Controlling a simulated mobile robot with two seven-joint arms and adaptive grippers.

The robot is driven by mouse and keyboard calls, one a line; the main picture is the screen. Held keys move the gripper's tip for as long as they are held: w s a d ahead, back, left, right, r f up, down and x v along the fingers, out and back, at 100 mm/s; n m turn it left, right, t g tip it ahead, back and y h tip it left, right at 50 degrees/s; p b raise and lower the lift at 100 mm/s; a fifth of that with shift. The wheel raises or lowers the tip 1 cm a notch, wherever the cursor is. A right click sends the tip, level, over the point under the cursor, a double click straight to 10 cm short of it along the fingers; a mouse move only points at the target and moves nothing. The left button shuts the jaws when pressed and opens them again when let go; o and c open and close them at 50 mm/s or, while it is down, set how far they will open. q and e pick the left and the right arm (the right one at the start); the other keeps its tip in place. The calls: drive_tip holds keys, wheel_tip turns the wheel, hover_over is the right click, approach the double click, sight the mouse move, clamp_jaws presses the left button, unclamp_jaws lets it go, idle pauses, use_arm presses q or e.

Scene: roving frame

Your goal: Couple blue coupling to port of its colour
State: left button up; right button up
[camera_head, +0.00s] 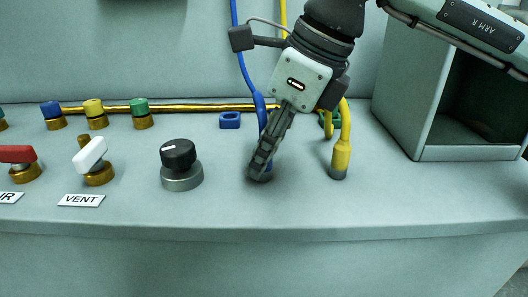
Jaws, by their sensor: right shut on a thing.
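My right gripper (259,172) reaches down from the top and is shut on the blue coupling (261,108). The coupling hangs on a blue hose (241,55). Its upper part shows behind the fingers, and its lower end is mostly hidden by them, close to the bench top. I cannot tell whether it touches the bench. A blue-topped port (51,109) stands on the brass pipe at the left, well apart from the gripper. A blue block-like piece (230,121) sits just left of the gripper. My left gripper is not in view.
Yellow (93,107) and green (139,106) ports stand beside the blue one. In front are a red valve handle (17,153), a white valve handle (90,154) and a black knob (178,155). A yellow coupling (341,157) stands right of the gripper. A grey box (400,105) stands further right.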

drive_tip(key=shift+r+p, duration=1.25)
drive_tip(key=shift+r, duration=1.3)
clamp_jaws()
